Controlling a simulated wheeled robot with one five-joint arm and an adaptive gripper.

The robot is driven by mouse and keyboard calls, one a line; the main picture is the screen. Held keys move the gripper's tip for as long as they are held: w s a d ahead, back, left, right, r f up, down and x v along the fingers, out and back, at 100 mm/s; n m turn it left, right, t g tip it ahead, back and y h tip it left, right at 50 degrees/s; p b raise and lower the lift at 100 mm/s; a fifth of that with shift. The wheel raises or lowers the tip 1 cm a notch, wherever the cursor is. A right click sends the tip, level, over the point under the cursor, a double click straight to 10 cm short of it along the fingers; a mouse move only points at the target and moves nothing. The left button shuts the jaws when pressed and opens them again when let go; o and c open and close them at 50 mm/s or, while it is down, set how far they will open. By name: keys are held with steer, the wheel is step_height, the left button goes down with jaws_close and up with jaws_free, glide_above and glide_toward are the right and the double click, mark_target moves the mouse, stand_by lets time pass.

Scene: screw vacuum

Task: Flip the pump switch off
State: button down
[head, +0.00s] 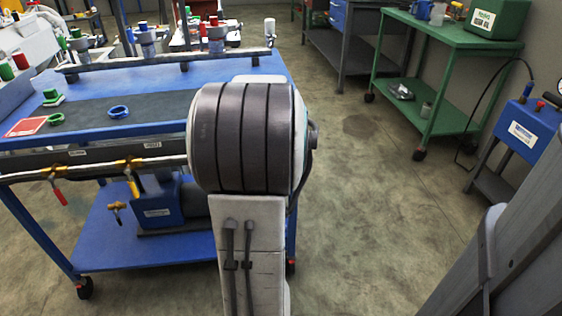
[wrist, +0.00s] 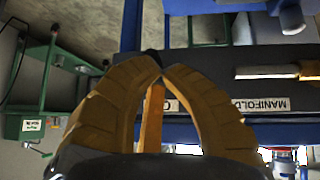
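In the wrist view my gripper (wrist: 159,68) has its two brown-yellow fingers curved together, with the tips meeting. A small black piece shows at or just behind the tips; I cannot tell if it is touched. A narrow orange bar (wrist: 150,118) shows between the fingers, and I cannot tell what it belongs to. A dark rail (wrist: 225,62) with a MANIFOLD label (wrist: 263,104) lies behind them, seen upside down. In the head view a blue pump (head: 157,207) sits on the cart's lower shelf, partly hidden by my arm. No pump switch is clearly identifiable. The gripper is hidden in the head view.
The blue cart (head: 110,263) carries a pipe (head: 95,170) with a red-handled valve (head: 59,193) and a yellow-handled valve (head: 132,183). A green cart (head: 428,122) and a blue box (head: 521,133) stand at the right. The floor (head: 365,190) between is open.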

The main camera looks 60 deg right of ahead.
steer(key=shift+f+b, duration=0.3)
steer(key=shift+b, duration=0.15)
steer(key=shift+s+a+f+b, duration=0.15)
steer(key=shift+f+b, duration=0.3)
steer(key=shift+b, duration=0.7)
steer(key=shift+r, duration=0.15)
steer(key=shift+w+d+r+p, duration=0.25)
steer(key=shift+w+d+p, duration=0.2)
steer(key=shift+d+p, duration=0.05)
steer(key=shift+r, duration=0.1)
